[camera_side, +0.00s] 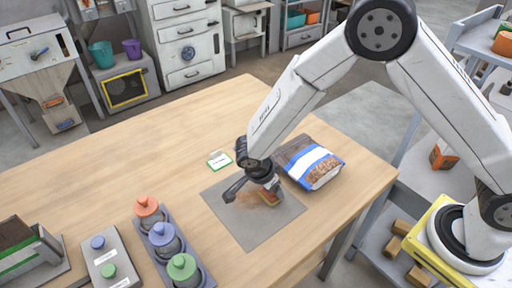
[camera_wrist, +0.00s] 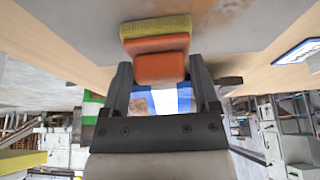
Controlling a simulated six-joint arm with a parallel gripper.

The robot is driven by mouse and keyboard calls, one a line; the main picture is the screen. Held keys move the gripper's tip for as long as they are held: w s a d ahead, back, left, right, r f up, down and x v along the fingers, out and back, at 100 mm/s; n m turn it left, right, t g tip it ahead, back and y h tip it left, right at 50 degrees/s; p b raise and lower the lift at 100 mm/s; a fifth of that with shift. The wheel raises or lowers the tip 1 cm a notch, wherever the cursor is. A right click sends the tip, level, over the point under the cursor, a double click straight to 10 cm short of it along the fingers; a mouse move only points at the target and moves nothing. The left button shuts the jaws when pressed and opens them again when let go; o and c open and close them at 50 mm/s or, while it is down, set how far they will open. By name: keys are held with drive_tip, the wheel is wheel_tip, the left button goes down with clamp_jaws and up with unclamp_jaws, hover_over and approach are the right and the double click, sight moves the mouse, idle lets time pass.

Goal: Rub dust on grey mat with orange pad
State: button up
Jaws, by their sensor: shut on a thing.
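The grey mat (camera_side: 245,226) lies flat on the wooden table, and part of it shows in the wrist view (camera_wrist: 75,25). My gripper (camera_side: 263,182) is over the mat's upper right part, shut on the orange pad (camera_wrist: 158,67). The pad has an orange grip block and a yellowish layer (camera_wrist: 155,27) on the side facing the mat. In the side view the pad is small and partly hidden by my gripper, low at the mat. I cannot tell whether it touches. Brown dust (camera_wrist: 225,10) shows on the mat beside the pad.
A blue and white pellet bag (camera_side: 313,166) lies just right of the mat. A green-edged card (camera_side: 219,160) lies behind it. A rack of capped bottles (camera_side: 163,238) and a grey box with two knobs (camera_side: 104,260) stand at the front left. The table's back left is clear.

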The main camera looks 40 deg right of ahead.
drive_tip(key=shift+d, duration=0.45)
drive_tip(key=shift+w, duration=1)
drive_tip(key=shift+a, duration=5.7)
drive_tip(key=shift+w, duration=0.95)
drive_tip(key=shift+d, duration=5.65)
drive_tip(key=shift+d+r, duration=0.1)
drive_tip(key=shift+d, duration=0.05)
wheel_tip(320, 180, up, 8)
